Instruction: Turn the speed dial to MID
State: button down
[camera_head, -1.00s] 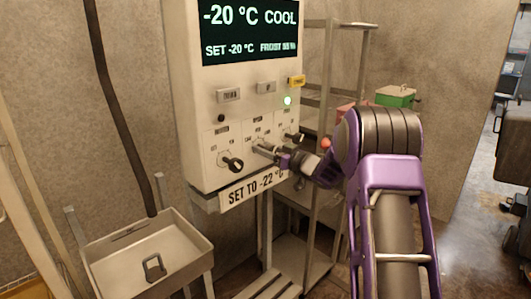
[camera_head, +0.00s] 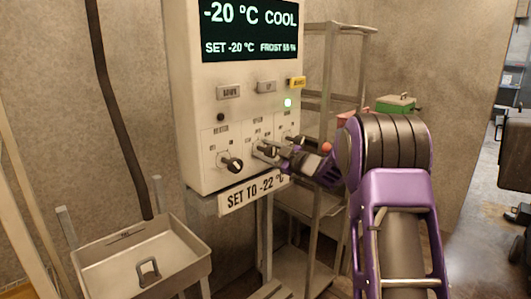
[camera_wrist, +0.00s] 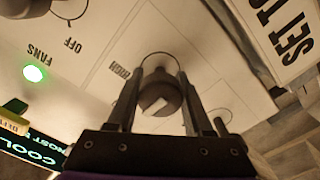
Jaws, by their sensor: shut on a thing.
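The control box (camera_head: 183,110) on the wall has a row of dark dial knobs low on its front. My gripper (camera_head: 268,152) is at the middle dial. In the wrist view the fingers of my gripper (camera_wrist: 160,100) stand on both sides of a round dark dial (camera_wrist: 160,97) and are shut on it. The word HIGH shows beside this dial; its other marks are hidden or too small to read, so I cannot tell where it points. The left dial (camera_head: 232,165) is free. The fans dial with its OFF mark (camera_wrist: 70,8) is beside the held one.
The display (camera_head: 250,30) reads -20 °C COOL. A green lamp (camera_head: 288,103) is lit. A sign (camera_head: 252,194) reading SET TO -22 °C hangs below. A metal tray (camera_head: 145,275) stands at lower left, a shelf rack (camera_head: 335,85) behind my arm.

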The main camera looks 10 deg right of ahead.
dwell(0.3)
jog(key=shift+c, duration=1.5)
grip_release()
jog(key=v, duration=1.7)
jog(key=shift+s+d+p, duration=0.15)
jog(key=shift+s+p, duration=0.05)
jog(key=shift+p, duration=0.15)
